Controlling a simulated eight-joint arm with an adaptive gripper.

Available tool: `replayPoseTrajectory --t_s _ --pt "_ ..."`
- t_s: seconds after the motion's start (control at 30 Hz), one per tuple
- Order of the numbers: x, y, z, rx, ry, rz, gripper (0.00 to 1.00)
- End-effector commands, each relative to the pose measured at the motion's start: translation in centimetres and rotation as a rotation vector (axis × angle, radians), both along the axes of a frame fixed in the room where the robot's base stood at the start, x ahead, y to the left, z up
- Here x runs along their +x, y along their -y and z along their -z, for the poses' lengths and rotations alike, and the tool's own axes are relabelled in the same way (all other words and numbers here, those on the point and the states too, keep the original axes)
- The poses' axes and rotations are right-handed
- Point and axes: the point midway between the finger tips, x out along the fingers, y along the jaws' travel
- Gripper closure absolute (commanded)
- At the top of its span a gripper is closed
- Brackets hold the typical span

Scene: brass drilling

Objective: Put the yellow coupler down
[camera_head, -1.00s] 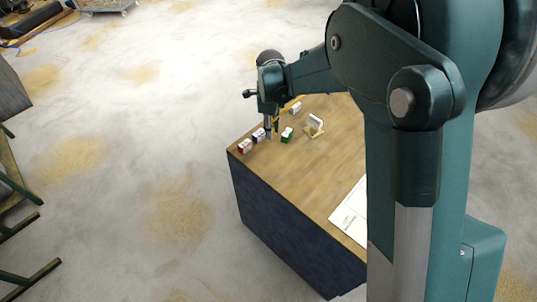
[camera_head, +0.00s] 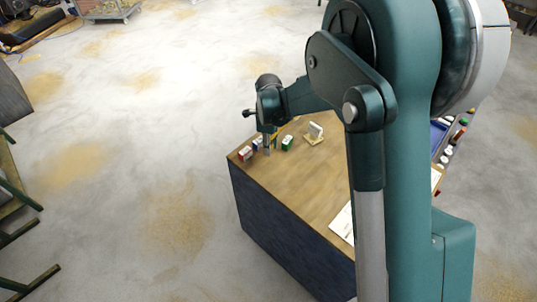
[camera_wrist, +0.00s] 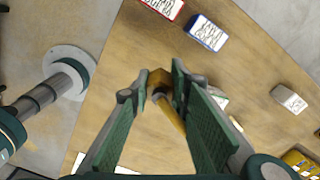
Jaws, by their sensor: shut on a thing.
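My gripper (camera_wrist: 152,88) is shut on the yellow coupler (camera_wrist: 168,108), a brass-yellow piece with a dark opening, held between the green finger pads in the wrist view. In the head view my gripper (camera_head: 267,152) is low over the far left part of the wooden table (camera_head: 290,182), close to the labelled boxes. A bit of yellow shows beside the fingers there. I cannot tell whether the coupler touches the tabletop.
The red box (camera_head: 245,154) and blue box (camera_head: 257,144) stand left of the gripper, the green box (camera_head: 287,143) to its right. A white block on a tan stand (camera_head: 314,132) is farther right. A white sheet (camera_head: 342,223) lies toward the front. The table's middle is clear.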

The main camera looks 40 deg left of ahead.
Motion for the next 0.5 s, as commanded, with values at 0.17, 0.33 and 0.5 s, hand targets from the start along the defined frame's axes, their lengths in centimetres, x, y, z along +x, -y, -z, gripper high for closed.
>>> replayPoseTrajectory --t_s 0.17,0.33,0.5 --pt "0.01 0.00 1.10 0.000 0.000 0.000 0.94" --pt "0.00 0.00 1.17 0.000 0.000 0.000 0.94" --pt "0.01 0.00 1.23 0.000 0.000 0.000 0.94"
